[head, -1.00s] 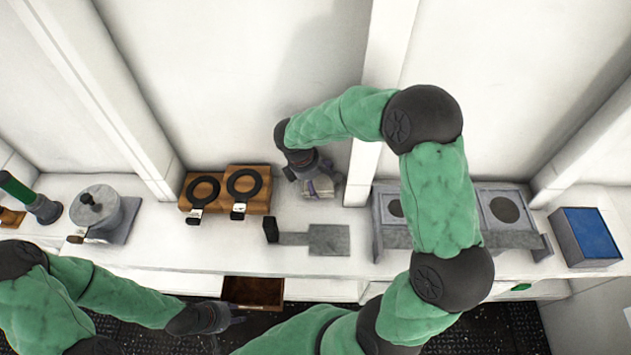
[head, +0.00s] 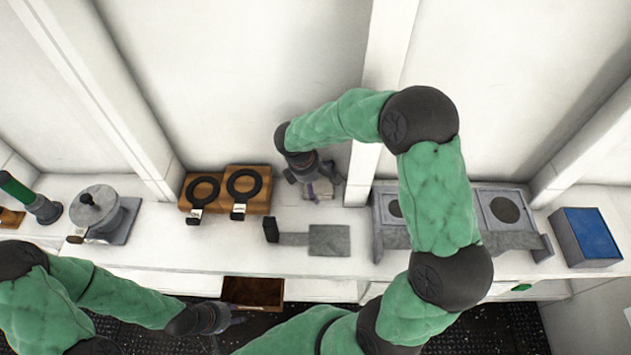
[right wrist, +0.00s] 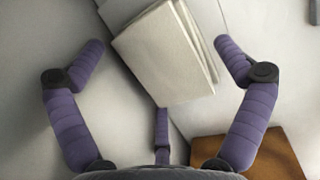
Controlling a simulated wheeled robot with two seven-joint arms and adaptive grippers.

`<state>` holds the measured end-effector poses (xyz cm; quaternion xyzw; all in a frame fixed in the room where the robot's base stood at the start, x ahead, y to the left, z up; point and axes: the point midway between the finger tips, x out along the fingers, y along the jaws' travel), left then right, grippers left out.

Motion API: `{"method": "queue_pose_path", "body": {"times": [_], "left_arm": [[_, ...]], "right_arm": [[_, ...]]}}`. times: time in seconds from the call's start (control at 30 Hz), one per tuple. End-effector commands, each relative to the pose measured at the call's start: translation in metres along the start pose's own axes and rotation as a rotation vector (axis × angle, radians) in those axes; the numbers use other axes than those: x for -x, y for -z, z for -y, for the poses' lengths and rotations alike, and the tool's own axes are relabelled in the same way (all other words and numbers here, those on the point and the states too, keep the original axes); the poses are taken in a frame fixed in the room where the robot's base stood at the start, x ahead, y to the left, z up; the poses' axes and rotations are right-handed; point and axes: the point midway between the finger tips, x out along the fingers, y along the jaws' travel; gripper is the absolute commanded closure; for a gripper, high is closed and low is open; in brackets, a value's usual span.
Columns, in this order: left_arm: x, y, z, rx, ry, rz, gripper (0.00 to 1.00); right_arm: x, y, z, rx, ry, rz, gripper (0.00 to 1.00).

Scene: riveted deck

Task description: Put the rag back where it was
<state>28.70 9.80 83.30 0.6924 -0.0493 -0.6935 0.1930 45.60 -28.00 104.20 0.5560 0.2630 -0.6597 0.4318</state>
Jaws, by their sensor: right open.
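The rag is a folded cream cloth (right wrist: 165,55), lying on the white counter close to the back wall. It also shows in the head view (head: 322,191), partly hidden by my right gripper. My right gripper (head: 316,186) is open over it. In the right wrist view its purple fingers (right wrist: 160,80) are spread, with one on each side of the rag and the third short of its near edge; none clearly grips it. My left gripper (head: 235,322) is low at the counter's front, beside the open drawer; its fingertips are too dark and small to read.
A wooden board with two black rings (head: 260,205) stands left of the rag. A grey flat plate with a handle (head: 329,240) lies in front. A grey two-plate unit (head: 378,235), partly behind my right arm, and a blue-topped box (head: 590,232) are rightward. An open brown drawer (head: 253,291) juts out below.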

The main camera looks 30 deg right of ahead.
Motion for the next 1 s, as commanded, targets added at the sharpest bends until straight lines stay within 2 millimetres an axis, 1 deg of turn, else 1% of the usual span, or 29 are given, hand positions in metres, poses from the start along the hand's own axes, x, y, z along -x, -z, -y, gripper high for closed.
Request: {"method": "queue_pose_path", "body": {"times": [0.17, 0.4, 0.5, 0.6, 0.7, 0.8, 1.0], "left_arm": [[0.004, 0.000, -0.001, 0.000, 0.000, 0.000, 0.60], [0.009, 0.000, -0.003, 0.000, 0.000, 0.000, 0.60], [0.010, 0.000, -0.004, 0.000, 0.000, 0.000, 0.60], [0.011, 0.000, -0.004, 0.000, 0.000, 0.000, 0.60], [0.012, 0.000, -0.004, 0.000, 0.000, 0.000, 0.60], [0.012, 0.000, -0.004, 0.000, 0.000, 0.000, 0.60], [0.012, 0.000, -0.004, 0.000, 0.000, 0.000, 0.60]], "right_arm": [[0.028, 0.000, -0.002, -0.001, -0.005, -0.003, 0.00], [0.076, 0.000, -0.001, 0.000, -0.004, -0.002, 0.00], [0.094, 0.000, -0.001, 0.001, -0.003, -0.003, 0.00], [0.107, 0.000, -0.001, 0.000, -0.003, -0.001, 0.00], [0.116, 0.000, -0.001, 0.000, -0.002, -0.001, 0.00], [0.120, 0.000, 0.000, -0.001, -0.001, -0.001, 0.00], [0.121, 0.000, 0.000, -0.001, 0.000, 0.000, 0.00]]}}
